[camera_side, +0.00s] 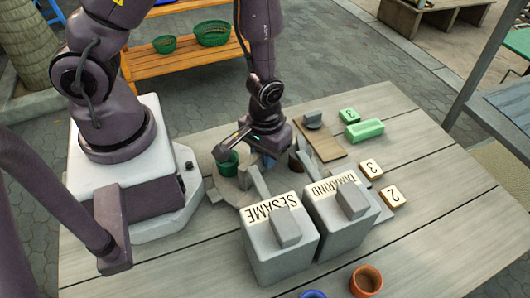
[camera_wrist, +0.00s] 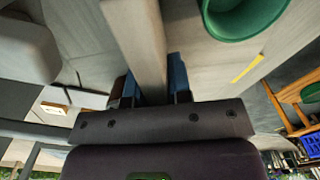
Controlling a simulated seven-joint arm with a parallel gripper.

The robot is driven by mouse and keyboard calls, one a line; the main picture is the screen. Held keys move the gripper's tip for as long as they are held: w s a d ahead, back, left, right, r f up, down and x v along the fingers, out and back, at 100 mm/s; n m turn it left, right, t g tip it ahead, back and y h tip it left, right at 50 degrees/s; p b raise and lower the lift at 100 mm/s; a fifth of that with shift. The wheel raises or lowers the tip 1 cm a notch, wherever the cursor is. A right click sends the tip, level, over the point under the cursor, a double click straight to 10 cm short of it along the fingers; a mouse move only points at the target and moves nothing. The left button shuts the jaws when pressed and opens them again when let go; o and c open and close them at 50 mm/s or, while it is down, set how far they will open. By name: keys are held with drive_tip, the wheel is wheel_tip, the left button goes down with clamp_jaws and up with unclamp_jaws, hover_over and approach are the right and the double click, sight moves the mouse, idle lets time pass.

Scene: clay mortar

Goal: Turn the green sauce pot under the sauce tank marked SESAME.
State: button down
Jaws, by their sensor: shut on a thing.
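The green sauce pot (camera_side: 228,163) stands on a round grey turntable (camera_side: 228,188), partly below my gripper. It also shows at the top right of the wrist view (camera_wrist: 240,18). The grey tank marked SESAME (camera_side: 279,248) stands in front. A grey slanted bar (camera_side: 258,181) lies between it and the turntable; the pot is left of this bar. In the wrist view my gripper (camera_wrist: 152,82) is shut on a long grey bar (camera_wrist: 137,40), with a blue fingertip on each side. In the side view its fingertips are mostly hidden. A dark red pot (camera_side: 296,160) is right of the gripper.
A second tank, TAMARIND (camera_side: 341,222), stands right of SESAME. Number tiles (camera_side: 370,169), a green block (camera_side: 365,130) and a wooden board (camera_side: 322,141) lie to the right. An orange-brown pot (camera_side: 366,281) is at the front. The table's right side is mostly clear.

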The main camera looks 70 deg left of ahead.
drive_tip(key=shift+n, duration=7.1)
drive_tip(key=c, duration=1)
unclamp_jaws()
drive_tip(key=shift+c, duration=0.2)
wheel_tip(320, 180, up, 12)
drive_tip(key=shift+d+f, duration=0.1)
drive_tip(key=shift+r, duration=0.6)
